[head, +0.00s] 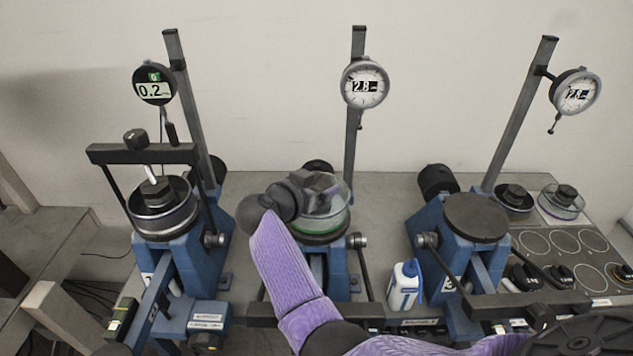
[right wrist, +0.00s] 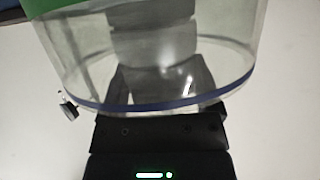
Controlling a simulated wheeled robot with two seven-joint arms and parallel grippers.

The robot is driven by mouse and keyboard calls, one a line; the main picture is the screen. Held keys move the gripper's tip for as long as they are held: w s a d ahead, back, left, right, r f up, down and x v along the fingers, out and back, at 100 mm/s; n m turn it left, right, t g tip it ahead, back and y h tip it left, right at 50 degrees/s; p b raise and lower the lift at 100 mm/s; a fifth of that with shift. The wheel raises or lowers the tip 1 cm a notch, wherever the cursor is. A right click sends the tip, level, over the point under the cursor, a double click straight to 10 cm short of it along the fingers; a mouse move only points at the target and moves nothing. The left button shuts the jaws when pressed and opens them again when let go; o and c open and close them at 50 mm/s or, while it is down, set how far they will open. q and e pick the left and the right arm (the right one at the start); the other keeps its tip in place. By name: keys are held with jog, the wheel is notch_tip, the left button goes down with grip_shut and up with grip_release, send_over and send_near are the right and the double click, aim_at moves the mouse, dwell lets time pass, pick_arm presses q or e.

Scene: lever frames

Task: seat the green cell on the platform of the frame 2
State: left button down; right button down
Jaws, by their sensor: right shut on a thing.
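The green cell is a clear round cup with a green band (head: 328,222) over the middle lever frame, which I take as frame 2 (head: 316,262). In the right wrist view the clear cell (right wrist: 160,75) fills the space before the fingers, with a blue ring and some green at upper left. My left gripper is not in view.
The left frame (head: 180,262) holds a cell under a crossbar. The right frame's platform (head: 477,217) is bare. Two cells stand behind it, one (head: 514,198) beside the other (head: 562,201). A white bottle (head: 403,284) stands between the middle and right frames. Dial gauges (head: 364,84) hang above.

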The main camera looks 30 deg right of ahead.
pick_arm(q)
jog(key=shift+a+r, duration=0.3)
pick_arm(e)
jog(key=shift+r, duration=0.15)
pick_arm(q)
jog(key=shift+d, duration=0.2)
pick_arm(e)
jog(key=shift+f, duration=0.3)
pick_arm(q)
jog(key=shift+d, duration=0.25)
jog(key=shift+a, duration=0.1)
pick_arm(e)
jog(key=shift+f, duration=0.15)
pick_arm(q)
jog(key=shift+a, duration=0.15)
pick_arm(e)
grip_release()
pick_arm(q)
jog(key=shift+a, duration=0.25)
pick_arm(e)
jog(key=shift+a, duration=0.1)
